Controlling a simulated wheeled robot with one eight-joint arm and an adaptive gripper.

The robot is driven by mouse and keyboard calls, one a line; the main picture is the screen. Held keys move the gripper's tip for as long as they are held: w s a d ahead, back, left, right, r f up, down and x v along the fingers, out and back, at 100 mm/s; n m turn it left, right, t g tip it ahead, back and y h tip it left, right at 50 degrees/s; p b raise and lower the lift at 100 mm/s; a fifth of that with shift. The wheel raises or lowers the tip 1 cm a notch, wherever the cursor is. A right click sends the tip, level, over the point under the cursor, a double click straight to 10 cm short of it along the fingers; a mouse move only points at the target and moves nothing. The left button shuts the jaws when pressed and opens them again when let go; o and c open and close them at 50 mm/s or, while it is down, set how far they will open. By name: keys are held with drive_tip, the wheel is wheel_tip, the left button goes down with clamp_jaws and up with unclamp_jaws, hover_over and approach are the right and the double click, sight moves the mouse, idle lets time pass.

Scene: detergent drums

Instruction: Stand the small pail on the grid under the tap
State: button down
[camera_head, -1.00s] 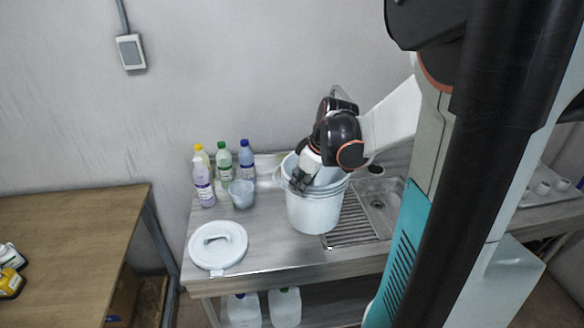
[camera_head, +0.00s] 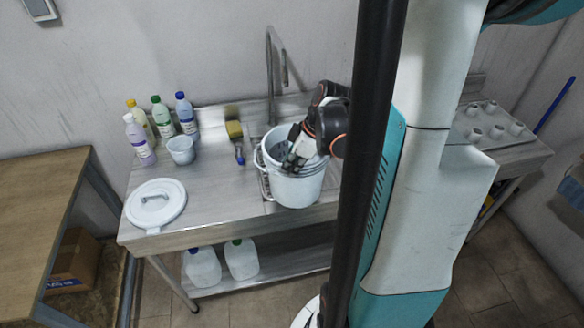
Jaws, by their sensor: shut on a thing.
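The white pail (camera_head: 292,188) stands upright in front of the tap (camera_head: 269,80), over the sink area of the steel counter. My gripper (camera_head: 291,160) reaches into the pail's mouth from the right and is shut on it. Its fingertips are near the pail's inner wall, and the exact contact is hard to see. The grid (camera_head: 264,187) is mostly hidden behind and under the pail, with only a sliver at its left. I cannot tell whether the pail touches the grid or hangs just above it.
A white lid (camera_head: 155,204) lies at the counter's front left. Jugs (camera_head: 203,268) are on the shelf below. The counter's middle is clear.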

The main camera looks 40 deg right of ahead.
drive_tip(key=shift+w+d+f+b, duration=0.5)
drive_tip(key=shift+w+d, duration=0.8)
drive_tip(key=shift+w, duration=0.8)
drive_tip(key=shift+w+d+f+b, duration=0.5)
drive_tip(key=shift+w+d, duration=0.8)
drive_tip(key=shift+w, duration=0.85)
drive_tip(key=shift+w+d+f+b, duration=0.35)
drive_tip(key=shift+w+d+f, duration=0.25)
drive_tip(key=shift+w+d, duration=1.1)
drive_tip(key=shift+w+a, duration=0.4)
drive_tip(key=shift+f+b, duration=0.45)
drive_tip(key=shift+f, duration=0.1)
drive_tip(key=c, duration=1.7)
unclamp_jaws()
drive_tip(key=shift+o, duration=0.2)
drive_tip(key=v, duration=1.2)
drive_tip(key=shift+w+a+r, duration=0.1)
